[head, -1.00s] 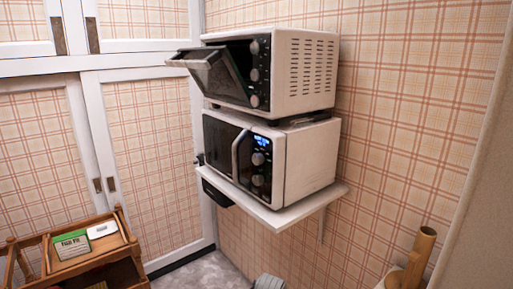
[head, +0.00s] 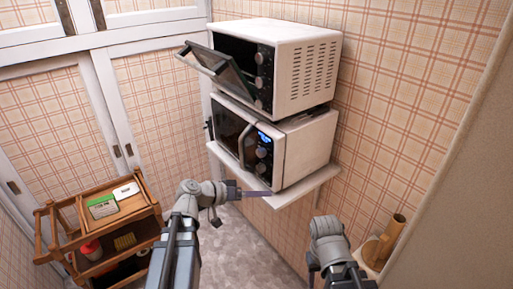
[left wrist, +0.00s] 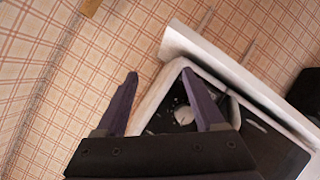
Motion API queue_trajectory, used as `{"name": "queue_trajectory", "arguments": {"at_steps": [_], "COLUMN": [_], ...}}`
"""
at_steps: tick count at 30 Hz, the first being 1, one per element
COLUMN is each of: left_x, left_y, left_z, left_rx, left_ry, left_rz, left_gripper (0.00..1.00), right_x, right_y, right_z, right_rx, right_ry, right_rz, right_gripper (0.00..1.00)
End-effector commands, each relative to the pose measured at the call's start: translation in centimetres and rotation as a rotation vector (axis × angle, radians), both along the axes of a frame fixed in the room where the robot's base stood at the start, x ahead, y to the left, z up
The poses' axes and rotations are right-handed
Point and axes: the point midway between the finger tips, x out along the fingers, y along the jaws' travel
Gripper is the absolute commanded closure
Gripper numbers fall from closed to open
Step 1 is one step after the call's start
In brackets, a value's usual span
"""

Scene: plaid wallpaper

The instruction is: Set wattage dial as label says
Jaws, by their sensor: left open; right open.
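The lower microwave (head: 312,148) stands on a wall shelf, its door shut. Its control panel has a lit blue display (head: 265,138) and two round dials, an upper dial (head: 262,152) and a lower dial (head: 261,168). A green-labelled box (head: 103,206) lies on the wooden cart; its print is too small to read. My left gripper (head: 262,193) is empty, in front of and below the panel. In the left wrist view my left gripper (left wrist: 162,88) is open, a silver dial (left wrist: 184,115) showing beside its right finger. My right arm is at the lower right; its fingers do not show.
A second oven (head: 305,70) stands on top, its door (head: 212,62) hanging open over the lower microwave. The white shelf (head: 300,192) juts out below. The wooden cart (head: 150,212) also holds a white box (head: 126,191). A brown tube (head: 391,232) stands at the right.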

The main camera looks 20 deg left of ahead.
Motion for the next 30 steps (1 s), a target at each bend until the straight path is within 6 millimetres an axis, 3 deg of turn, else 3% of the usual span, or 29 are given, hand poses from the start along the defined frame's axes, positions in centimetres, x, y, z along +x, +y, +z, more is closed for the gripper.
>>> {"name": "queue_trajectory", "arguments": {"at_steps": [3, 6, 12, 19, 30], "left_x": [1.4, 1.9, 2.2, 2.9, 7.2], "left_y": [3.2, 5.3, 7.2, 6.7, 3.3], "left_z": [4.0, 6.5, 8.7, 8.8, 8.7], "left_rx": [-0.099, -0.151, -0.192, -0.195, -0.195], "left_ry": [-0.177, -0.284, -0.38, -0.383, -0.382], "left_rz": [0.071, 0.121, 0.17, 0.168, 0.166], "left_gripper": [0.3, 0.3, 0.3, 0.3, 0.3], "right_x": [0.0, 0.0, 0.0, 0.0, 0.0], "right_y": [0.0, 0.0, 0.0, 0.0, 0.0], "right_z": [-0.1, -0.1, 0.0, 0.0, 0.0], "right_rx": [0.0, 0.0, 0.0, 0.0, 0.0], "right_ry": [0.0, 0.0, 0.0, 0.0, 0.0], "right_rz": [0.0, 0.0, 0.0, 0.0, 0.0], "right_gripper": [0.5, 0.5, 0.5, 0.5, 0.5]}}
